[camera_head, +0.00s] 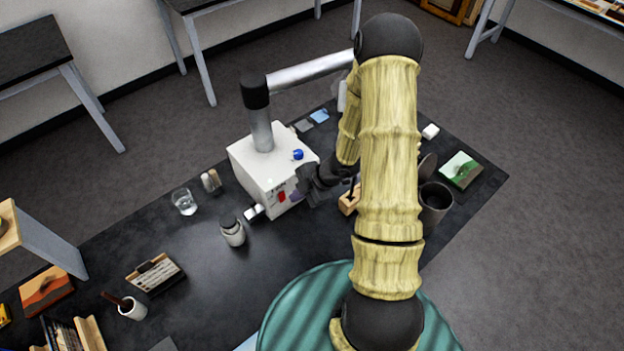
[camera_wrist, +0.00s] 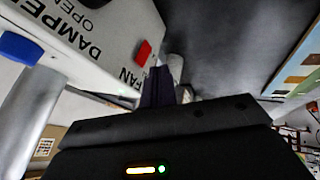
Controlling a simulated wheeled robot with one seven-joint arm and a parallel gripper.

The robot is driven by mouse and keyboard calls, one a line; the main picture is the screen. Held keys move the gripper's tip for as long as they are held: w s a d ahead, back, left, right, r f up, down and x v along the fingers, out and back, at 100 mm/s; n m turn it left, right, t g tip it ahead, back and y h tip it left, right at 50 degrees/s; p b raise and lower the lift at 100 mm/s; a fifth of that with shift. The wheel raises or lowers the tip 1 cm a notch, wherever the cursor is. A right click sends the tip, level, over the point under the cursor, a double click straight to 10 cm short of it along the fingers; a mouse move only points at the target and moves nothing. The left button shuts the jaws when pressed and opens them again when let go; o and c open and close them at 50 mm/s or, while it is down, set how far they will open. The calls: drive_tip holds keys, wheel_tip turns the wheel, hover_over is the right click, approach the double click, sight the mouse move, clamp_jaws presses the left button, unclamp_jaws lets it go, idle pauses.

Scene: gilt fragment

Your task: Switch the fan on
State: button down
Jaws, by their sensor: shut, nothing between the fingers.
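The white fan box (camera_head: 262,172) stands on the black table with a grey duct pipe rising from its top. In the wrist view the box (camera_wrist: 118,22) bears the words DAMPER OPEN and FAN. A red switch (camera_wrist: 142,53) sits beside the word FAN; it also shows on the box's front in the head view (camera_head: 281,196). A blue knob (camera_head: 298,154) is on the box's top, also at the left of the wrist view (camera_wrist: 18,47). My gripper (camera_head: 299,196) is shut and empty at the box's right side. Its fingertips (camera_wrist: 165,82) are close to the switch; I cannot tell whether they touch.
A glass (camera_head: 184,201), a lidded jar (camera_head: 232,230) and a small white cylinder (camera_head: 254,212) stand left of the box. A wooden block (camera_head: 349,200) and a dark cup (camera_head: 434,203) are to the right. The table's middle front is clear.

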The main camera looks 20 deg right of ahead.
drive_tip(key=w+p+v, duration=0.1)
drive_tip(key=v, duration=0.9)
drive_tip(key=shift+a+r, duration=0.2)
drive_tip(key=shift+r, duration=0.2)
drive_tip(key=shift+w+a, duration=0.1)
